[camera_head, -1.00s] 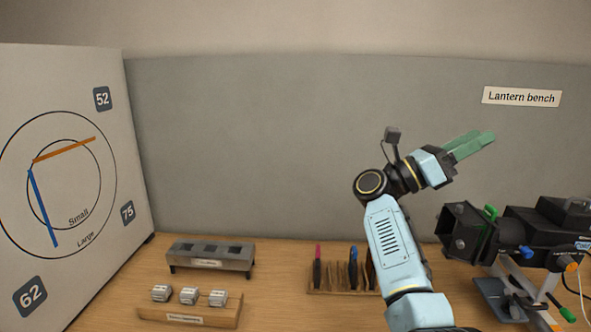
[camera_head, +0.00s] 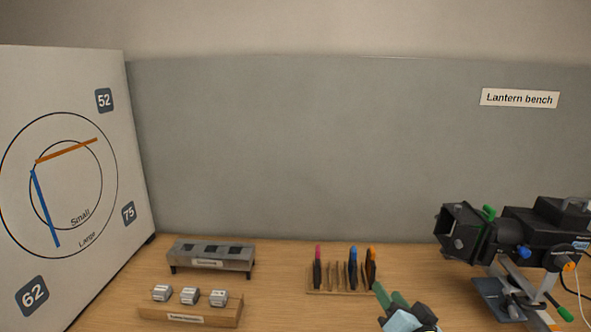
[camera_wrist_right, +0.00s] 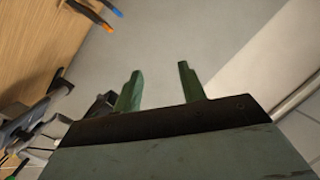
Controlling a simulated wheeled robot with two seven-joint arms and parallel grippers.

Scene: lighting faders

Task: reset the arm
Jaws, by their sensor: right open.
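My right gripper (camera_head: 392,298) shows at the bottom edge of the head view, right of centre, with green fingers pointing up. In the right wrist view my right gripper (camera_wrist_right: 160,88) has its two green fingers apart with nothing between them. In the head view it is just in front of and to the right of a small wooden rack of tools. My left gripper is not in view.
The wooden tool rack (camera_head: 338,291) stands near centre. The black lantern (camera_head: 515,235) stands at right. A grey slotted block (camera_head: 212,264) and a wooden holder (camera_head: 190,320) with 3 small white pieces are at left. A dial board (camera_head: 140,175) stands far left.

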